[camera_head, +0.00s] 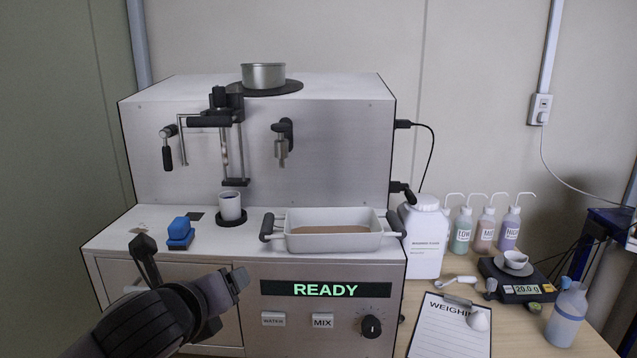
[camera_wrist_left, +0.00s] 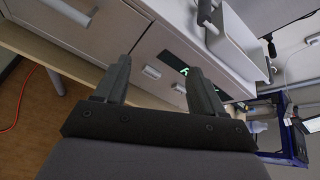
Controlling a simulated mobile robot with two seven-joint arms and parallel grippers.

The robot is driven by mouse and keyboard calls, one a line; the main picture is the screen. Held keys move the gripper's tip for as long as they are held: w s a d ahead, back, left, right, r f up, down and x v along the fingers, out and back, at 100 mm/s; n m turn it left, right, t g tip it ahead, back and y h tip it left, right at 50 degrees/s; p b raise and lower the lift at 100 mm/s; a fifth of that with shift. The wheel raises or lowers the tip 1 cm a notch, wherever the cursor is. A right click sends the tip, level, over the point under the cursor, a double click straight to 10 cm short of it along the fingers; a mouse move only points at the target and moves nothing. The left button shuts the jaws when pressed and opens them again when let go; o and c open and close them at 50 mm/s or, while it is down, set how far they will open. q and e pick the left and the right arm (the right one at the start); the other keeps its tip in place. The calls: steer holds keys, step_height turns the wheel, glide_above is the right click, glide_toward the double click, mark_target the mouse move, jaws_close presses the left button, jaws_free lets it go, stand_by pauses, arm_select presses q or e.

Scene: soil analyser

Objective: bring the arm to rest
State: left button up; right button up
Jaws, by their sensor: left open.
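My left gripper (camera_head: 191,258) is in front of the soil analyser (camera_head: 255,160), near its lower left front. Its two fingers are spread with nothing between them. In the left wrist view the open fingers (camera_wrist_left: 158,72) point at the front panel, which appears tilted. The analyser's display (camera_head: 325,289) reads READY. A white cup (camera_head: 230,206) stands under the dispenser, and a white tray (camera_head: 333,243) with brown soil sits on the ledge to its right. My right gripper is not in view.
A blue block (camera_head: 180,231) sits on the ledge near my left gripper. A white bottle (camera_head: 424,235), labelled wash bottles (camera_head: 485,230), a clipboard (camera_head: 450,326) and a scale (camera_head: 520,279) reading 20.0 g are on the table at the right. An orange cable (camera_wrist_left: 20,108) lies on the floor.

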arm_select(q)
steer(key=s+d+f+n+g+h, duration=0.1)
steer(key=s+f+n+h, duration=0.15)
steer(key=f+n, duration=0.55)
steer(key=s+d+f+n+g+h, duration=0.1)
steer(key=s+f+n, duration=0.4)
steer(key=f, duration=0.6)
steer(key=s+a+f+n+y, duration=0.1)
steer(key=s+a+f+n, duration=0.2)
steer(key=s+f+n, duration=0.4)
steer(key=s+a+f+n+y, duration=0.1)
steer(key=s+a+f+n, duration=0.3)
steer(key=s+f+n, duration=0.3)
steer(key=shift+s+f+n, duration=0.2)
steer(key=shift+s+n, duration=0.3)
steer(key=shift+n, duration=0.5)
